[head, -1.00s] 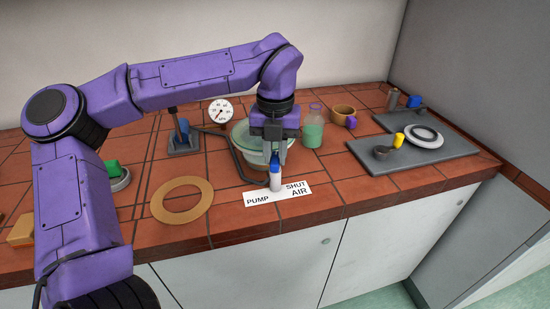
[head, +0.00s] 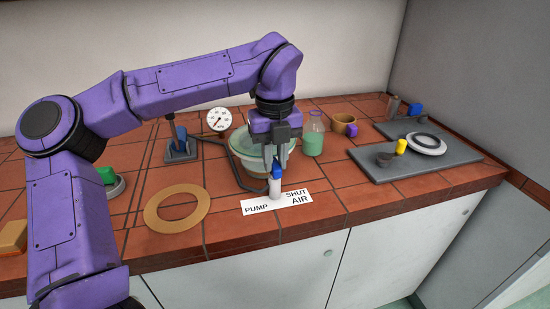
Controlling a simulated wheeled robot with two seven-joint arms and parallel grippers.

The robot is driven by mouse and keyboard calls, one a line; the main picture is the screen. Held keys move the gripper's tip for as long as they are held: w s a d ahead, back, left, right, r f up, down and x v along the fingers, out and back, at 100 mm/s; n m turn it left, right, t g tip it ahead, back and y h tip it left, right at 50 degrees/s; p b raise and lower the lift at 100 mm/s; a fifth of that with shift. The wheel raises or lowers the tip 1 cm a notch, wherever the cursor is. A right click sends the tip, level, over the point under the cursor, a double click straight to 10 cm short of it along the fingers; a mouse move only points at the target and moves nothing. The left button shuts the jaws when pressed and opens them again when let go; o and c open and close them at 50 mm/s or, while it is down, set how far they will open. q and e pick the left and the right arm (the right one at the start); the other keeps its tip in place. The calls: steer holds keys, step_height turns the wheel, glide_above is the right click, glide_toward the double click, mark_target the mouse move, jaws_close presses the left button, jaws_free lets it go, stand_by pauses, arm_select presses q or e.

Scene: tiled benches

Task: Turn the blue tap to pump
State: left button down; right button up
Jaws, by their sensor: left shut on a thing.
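The blue tap (head: 277,174) sits on top of a short white post at the front of the bench. A white label card (head: 262,207) lies around the post's foot, with PUMP at its left, SHUT at its upper right and AIR at its lower right. My left gripper (head: 277,170) points down from above and is shut on the blue tap. Its fingers hide part of the tap, so I cannot tell exactly which word the tap points to. My right gripper is not in view.
A green-lidded bowl (head: 243,142) stands behind the tap, with a dark tube beside it. A cork ring (head: 160,222) lies left. A grey board (head: 437,168) lies right.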

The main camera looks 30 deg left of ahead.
mark_target(274, 163)
arm_select(q)
steer(key=c, duration=1.3)
jaws_free()
steer(key=shift+w+a, duration=0.1)
steer(key=shift+a, duration=0.05)
step_height(274, 163, up, 10)
steer(key=shift+r+p, duration=0.25)
steer(key=shift+p, duration=0.35)
